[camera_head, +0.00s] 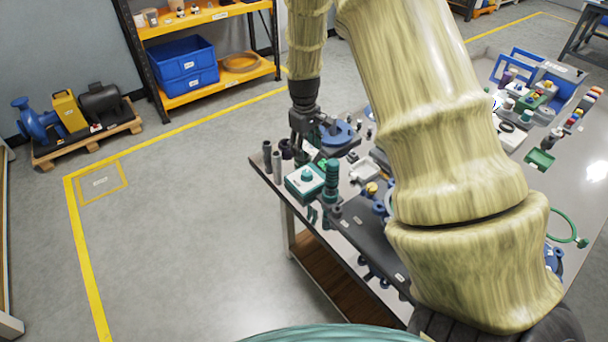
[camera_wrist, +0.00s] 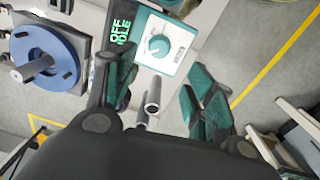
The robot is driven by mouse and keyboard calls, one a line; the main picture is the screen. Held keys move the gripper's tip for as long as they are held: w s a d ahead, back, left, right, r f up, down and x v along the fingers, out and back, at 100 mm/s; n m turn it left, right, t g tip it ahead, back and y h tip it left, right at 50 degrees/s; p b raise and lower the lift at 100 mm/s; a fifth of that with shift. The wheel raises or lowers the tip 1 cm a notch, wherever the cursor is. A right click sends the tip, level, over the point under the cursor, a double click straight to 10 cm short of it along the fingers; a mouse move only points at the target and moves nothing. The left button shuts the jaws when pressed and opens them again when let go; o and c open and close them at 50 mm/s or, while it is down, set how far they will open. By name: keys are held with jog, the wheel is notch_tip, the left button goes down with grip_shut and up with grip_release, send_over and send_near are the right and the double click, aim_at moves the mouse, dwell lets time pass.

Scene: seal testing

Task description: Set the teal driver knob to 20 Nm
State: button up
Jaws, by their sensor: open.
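The teal driver knob (camera_head: 307,175) sits on a white-topped teal box (camera_head: 298,186) near the table's left corner. In the wrist view the round teal knob (camera_wrist: 158,46) is on a white dial panel (camera_wrist: 176,62) with small marks too fine to read. Beside it a dark display (camera_wrist: 120,32) shows green "OFF" and "IDLE". My gripper (camera_head: 302,143) hangs near the box in the head view. In the wrist view my gripper (camera_wrist: 160,82) is open, with teal pads wide apart and the knob beyond them. It does not appear to touch the knob.
Grey cylinders (camera_wrist: 152,96) stand below the gap between my fingers. A dark green ribbed column (camera_head: 332,174) stands right of the box. A blue disc (camera_wrist: 45,58) on a fixture lies left in the wrist view. Floor left of the table is clear.

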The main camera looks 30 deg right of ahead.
aim_at(307, 173)
jog(key=shift+w+d+f+p, duration=0.15)
jog(key=shift+f+p, duration=0.5)
jog(key=shift+f, duration=2.2)
jog(key=shift+s+d+f+p, duration=0.1)
jog(key=shift+f+p, duration=0.5)
jog(key=shift+f, duration=2.25)
jog(key=c, duration=1)
